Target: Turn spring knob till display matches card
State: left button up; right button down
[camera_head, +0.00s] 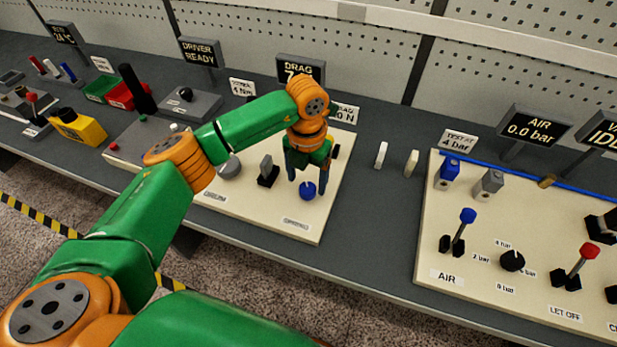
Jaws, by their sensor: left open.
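The blue spring knob (307,190) stands on the cream board (325,210), just above a small label that appears to read SPRING. My left gripper (306,178) points down over the knob with its fingers apart, one on each side of it. I cannot tell whether the fingers touch the knob. The DRAG display (300,68) stands behind the board, its lower line partly hidden by my arm. A white card (346,112) behind my wrist is partly covered; its end reads 0 N. My right gripper is not in view.
Two pale upright pieces (381,155) stand on the grey bench between the boards. The AIR board (470,255) with levers lies to the right.

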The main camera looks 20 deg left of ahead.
aim_at(308, 188)
pick_arm(q)
notch_tip(308, 188, down, 2)
jog(key=shift+w+f, duration=0.1)
jog(key=shift+f, duration=0.05)
jog(key=shift+w+f, duration=0.15)
jog(key=shift+f, duration=0.15)
jog(key=shift+r, duration=0.1)
grip_shut()
jog(key=shift+f+m+b, duration=0.2)
jog(key=shift+m+b, duration=1.2)
jog(key=shift+m, duration=0.1)
jog(key=m+b, duration=0.4)
jog(key=m, duration=0.1)
jog(key=m+b, duration=0.2)
jog(key=m, duration=0.3)
jog(key=shift+d+r, duration=0.1)
jog(key=m+b, duration=0.1)
jog(key=m, duration=0.3)
jog(key=shift+m, duration=0.3)
